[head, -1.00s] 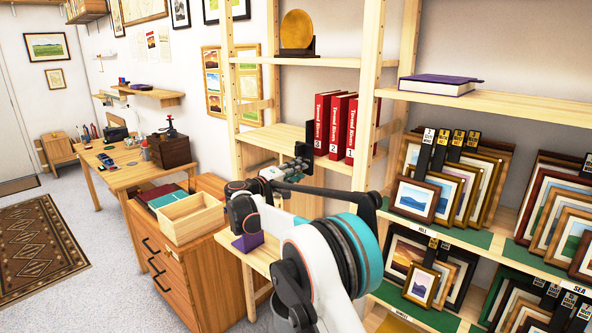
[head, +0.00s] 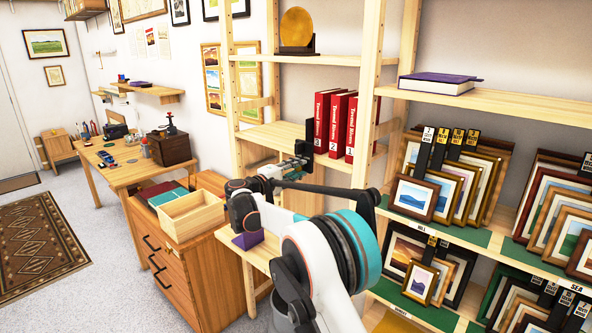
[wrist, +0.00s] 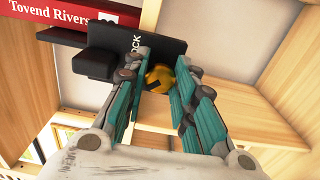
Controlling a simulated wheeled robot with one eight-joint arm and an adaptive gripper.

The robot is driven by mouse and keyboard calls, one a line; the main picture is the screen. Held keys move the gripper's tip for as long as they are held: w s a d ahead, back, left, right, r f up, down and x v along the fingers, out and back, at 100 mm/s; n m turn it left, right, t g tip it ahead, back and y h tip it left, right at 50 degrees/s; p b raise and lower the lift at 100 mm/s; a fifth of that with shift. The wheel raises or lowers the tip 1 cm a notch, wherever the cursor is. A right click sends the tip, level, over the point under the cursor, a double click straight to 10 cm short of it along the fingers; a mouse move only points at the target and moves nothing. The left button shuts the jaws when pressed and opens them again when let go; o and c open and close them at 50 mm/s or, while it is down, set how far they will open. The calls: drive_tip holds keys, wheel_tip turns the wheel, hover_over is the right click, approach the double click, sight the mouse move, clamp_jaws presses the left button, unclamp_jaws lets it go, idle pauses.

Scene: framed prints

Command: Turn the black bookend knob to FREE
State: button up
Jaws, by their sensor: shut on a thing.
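The black bookend (head: 309,133) stands at the left end of the red books on the middle shelf. In the wrist view the bookend (wrist: 150,45) carries white lettering, of which only "OCK" shows. Its knob (wrist: 160,76), yellow with a dark mark, sits between my fingers. My gripper (head: 300,163) reaches up to the bookend from the front left. In the wrist view my gripper (wrist: 168,62) is shut on the knob, a teal-padded finger on each side. The fingers hide part of the knob and of the lettering, so its exact setting cannot be told.
Red "Tovend Rivers" books (head: 337,127) stand right of the bookend. A wooden shelf post (head: 375,100) rises close to their right. A gold disc on a dark stand (head: 297,30) is on the shelf above. The shelf board left of the bookend (head: 265,137) is bare.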

drive_tip(key=o, duration=1.1)
drive_tip(key=shift+c, duration=0.2)
drive_tip(key=shift+s+a, duration=0.1)
drive_tip(key=v, duration=1.1)
drive_tip(key=shift+s+a, duration=0.3)
